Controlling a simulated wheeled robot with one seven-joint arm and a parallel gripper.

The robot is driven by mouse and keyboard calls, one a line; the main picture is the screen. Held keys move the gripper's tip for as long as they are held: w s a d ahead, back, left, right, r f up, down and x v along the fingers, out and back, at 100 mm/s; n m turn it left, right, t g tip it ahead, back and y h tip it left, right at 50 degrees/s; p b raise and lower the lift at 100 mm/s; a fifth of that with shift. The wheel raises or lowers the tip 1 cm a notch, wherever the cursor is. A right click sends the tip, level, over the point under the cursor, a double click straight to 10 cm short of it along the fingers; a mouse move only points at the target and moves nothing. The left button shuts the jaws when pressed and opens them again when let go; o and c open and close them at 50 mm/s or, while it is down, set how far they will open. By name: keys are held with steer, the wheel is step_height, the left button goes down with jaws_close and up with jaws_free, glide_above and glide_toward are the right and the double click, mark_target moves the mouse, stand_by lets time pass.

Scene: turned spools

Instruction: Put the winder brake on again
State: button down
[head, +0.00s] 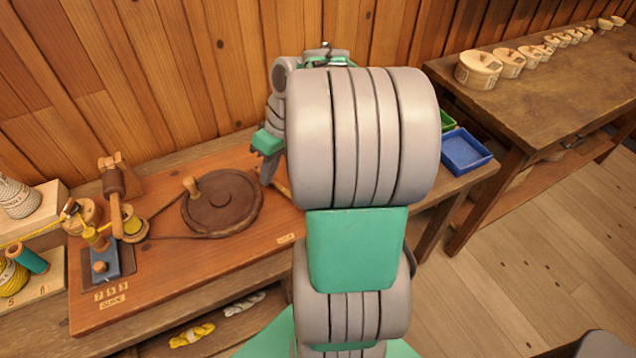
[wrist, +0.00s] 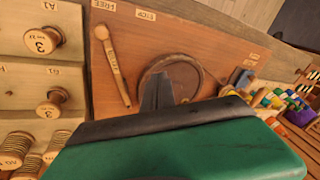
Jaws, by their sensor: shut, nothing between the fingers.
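The winder's board (head: 175,262) carries a flat brown wheel (head: 222,203) with a peg handle. In the wrist view the wheel (wrist: 185,75) is partly covered by my gripper. The brake lever, a pale wooden bar with a round knob (wrist: 113,65), lies left of the wheel in that view. Its knob end is nearer the FREE label (wrist: 103,5) than the STOP label (wrist: 146,14). My arm hides most of the lever in the head view. My gripper (head: 266,178) is shut and empty, above the wheel's edge and apart from the lever; its fingers (wrist: 156,90) also show in the wrist view.
A spool stand with yellow thread (head: 133,226) is on the board's left, with a cord to the wheel. A blue tray (head: 466,152) is right of my arm. The wooden wall rises close behind.

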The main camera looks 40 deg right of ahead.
steer(key=s+d+f+n+y, duration=0.1)
steer(key=s+d, duration=0.3)
steer(key=d, duration=0.4)
steer(key=s+d+f+t+y+p, duration=0.1)
steer(key=s+d, duration=0.3)
steer(key=d, duration=0.4)
steer(key=shift+f+n+t+y+p, duration=0.15)
steer(key=shift+n+t+y+p, duration=0.15)
steer(key=shift+n+y, duration=0.15)
steer(key=shift+s, duration=0.1)
steer(key=b+x, duration=0.1)
steer(key=x, duration=0.9)
